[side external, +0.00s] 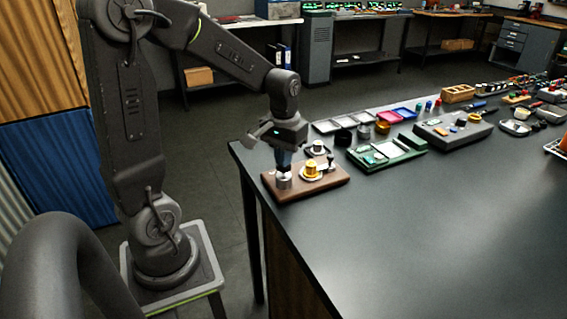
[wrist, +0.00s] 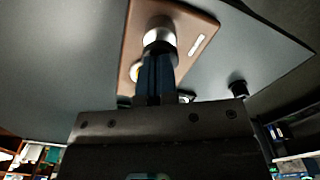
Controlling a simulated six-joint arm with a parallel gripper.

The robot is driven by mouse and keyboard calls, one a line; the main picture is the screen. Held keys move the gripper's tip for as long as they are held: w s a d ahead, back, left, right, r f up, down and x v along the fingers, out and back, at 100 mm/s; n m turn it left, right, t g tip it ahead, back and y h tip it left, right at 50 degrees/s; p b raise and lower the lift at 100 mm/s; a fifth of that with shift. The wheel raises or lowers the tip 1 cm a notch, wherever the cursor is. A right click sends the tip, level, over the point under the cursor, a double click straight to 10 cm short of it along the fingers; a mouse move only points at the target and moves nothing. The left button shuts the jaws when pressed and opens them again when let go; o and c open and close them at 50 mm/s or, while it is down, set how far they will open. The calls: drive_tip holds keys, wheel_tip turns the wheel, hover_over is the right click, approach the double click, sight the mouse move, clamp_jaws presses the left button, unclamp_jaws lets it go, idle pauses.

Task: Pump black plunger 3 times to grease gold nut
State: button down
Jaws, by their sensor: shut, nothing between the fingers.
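My gripper (side external: 284,165) points straight down over a silver cylinder (side external: 284,182) at the front left of a brown wooden board (side external: 328,184). The fingers are shut with nothing between them. Their tips (wrist: 158,58) meet or nearly meet the cylinder's top, which also shows in the wrist view (wrist: 158,38); I cannot tell contact for sure. The black plunger is not clearly visible; the fingers may hide it at the cylinder. The gold nut (side external: 310,168) sits on a pale round dish on the board, right of the gripper. In the wrist view, the fingers mostly hide it.
A small black-topped part (side external: 318,147) on a pale dish stands behind the nut, and a small dark knob (side external: 331,160) stands to its right. A green tray (side external: 385,152) and a grey case (side external: 452,130) lie farther right. The front of the dark table (side external: 400,240) is clear.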

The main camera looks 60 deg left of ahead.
drive_tip(key=shift+f, duration=0.65)
idle(0.3)
drive_tip(key=shift+r, duration=2.75)
drive_tip(key=shift+r, duration=0.1)
drive_tip(key=shift+r, duration=2.95)
drive_tip(key=s+d+f+m+t, duration=0.1)
drive_tip(key=s+d+m+t, duration=0.4)
drive_tip(key=s+d, duration=0.5)
drive_tip(key=d+m, duration=0.1)
drive_tip(key=d, duration=0.2)
drive_tip(key=shift+d+t, duration=0.2)
drive_tip(key=shift+t, duration=0.1)
